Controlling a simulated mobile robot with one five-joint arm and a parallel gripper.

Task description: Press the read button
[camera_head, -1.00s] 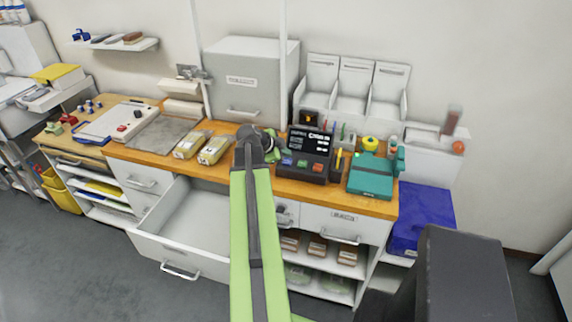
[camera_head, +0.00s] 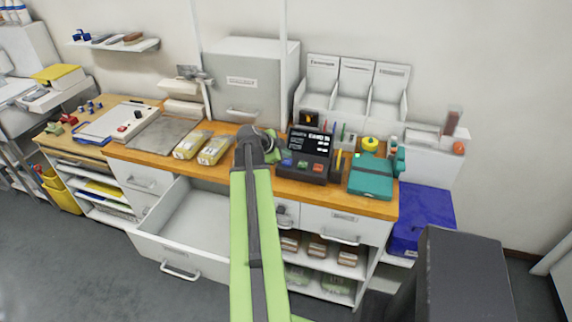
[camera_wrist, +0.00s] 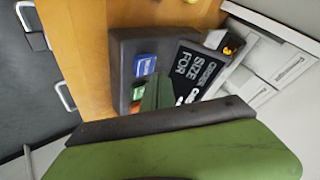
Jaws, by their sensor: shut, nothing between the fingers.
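The dark reader unit (camera_head: 306,177) stands on the wooden counter, right of my arm. It has a blue button (camera_head: 287,162), a green button (camera_head: 302,164) and a red button (camera_head: 318,168) below a lit screen (camera_head: 309,142). In the wrist view, the blue button (camera_wrist: 145,66) shows clearly, while the green and red ones are partly covered. My gripper (camera_wrist: 157,92) is shut and empty, over the unit in the wrist view; contact cannot be told. In the head view, my gripper (camera_head: 272,148) is partly hidden behind my arm's dark joint. I cannot read the button labels.
A teal device (camera_head: 371,178) stands right of the reader, with pens and a yellow roll (camera_head: 370,144) behind. An open drawer (camera_head: 180,250) juts out below. White bins (camera_head: 318,80) stand behind.

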